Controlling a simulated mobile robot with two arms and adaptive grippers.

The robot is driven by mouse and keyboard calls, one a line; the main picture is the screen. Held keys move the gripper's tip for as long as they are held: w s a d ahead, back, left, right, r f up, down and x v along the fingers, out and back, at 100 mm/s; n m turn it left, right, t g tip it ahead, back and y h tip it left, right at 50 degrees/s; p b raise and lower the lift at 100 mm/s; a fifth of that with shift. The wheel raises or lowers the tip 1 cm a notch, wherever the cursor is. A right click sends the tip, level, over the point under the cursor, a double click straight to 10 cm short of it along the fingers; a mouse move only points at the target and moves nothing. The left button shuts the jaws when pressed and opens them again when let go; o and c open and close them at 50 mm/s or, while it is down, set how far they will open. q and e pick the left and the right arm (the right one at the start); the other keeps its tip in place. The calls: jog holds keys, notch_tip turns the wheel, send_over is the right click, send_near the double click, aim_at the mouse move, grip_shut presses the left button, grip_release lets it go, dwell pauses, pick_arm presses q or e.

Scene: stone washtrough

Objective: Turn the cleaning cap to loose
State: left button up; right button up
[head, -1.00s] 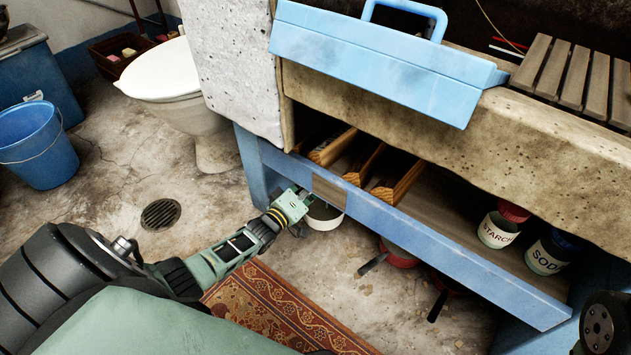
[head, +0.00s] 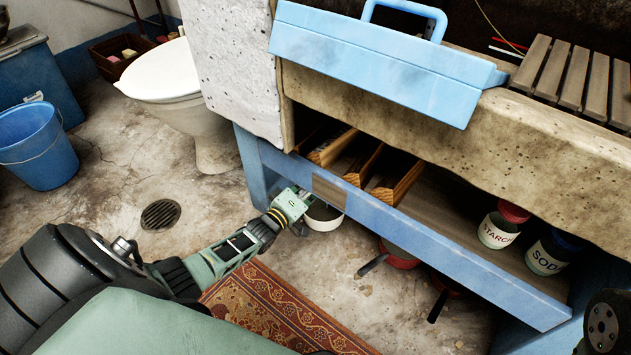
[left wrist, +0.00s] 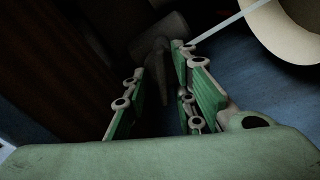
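My left gripper (left wrist: 163,72) reaches under the blue front rail of the washtrough's shelf; in the head view the gripper (head: 304,202) is partly hidden by that rail. In the left wrist view its two green fingers stand apart. A dark, narrow piece (left wrist: 158,72) shows between them, with a dark rounded body (left wrist: 160,35) beyond it. This may be the cleaning cap, but the view is too dark to be sure. I cannot tell whether either finger touches it. The cap cannot be made out in the head view. My right gripper is out of view.
The blue shelf rail (head: 430,248) runs above my left gripper. A white pot (head: 323,222) stands on the floor just right of it. Red pots (head: 400,256) with dark handles are farther right. The shelf holds the starch tin (head: 498,232) and soda tin (head: 545,258).

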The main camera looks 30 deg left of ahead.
pick_arm(q)
jog(key=shift+s+f, duration=0.15)
jog(key=s, duration=1.1)
jog(key=shift+s+a, duration=0.35)
jog(key=shift+a, duration=0.1)
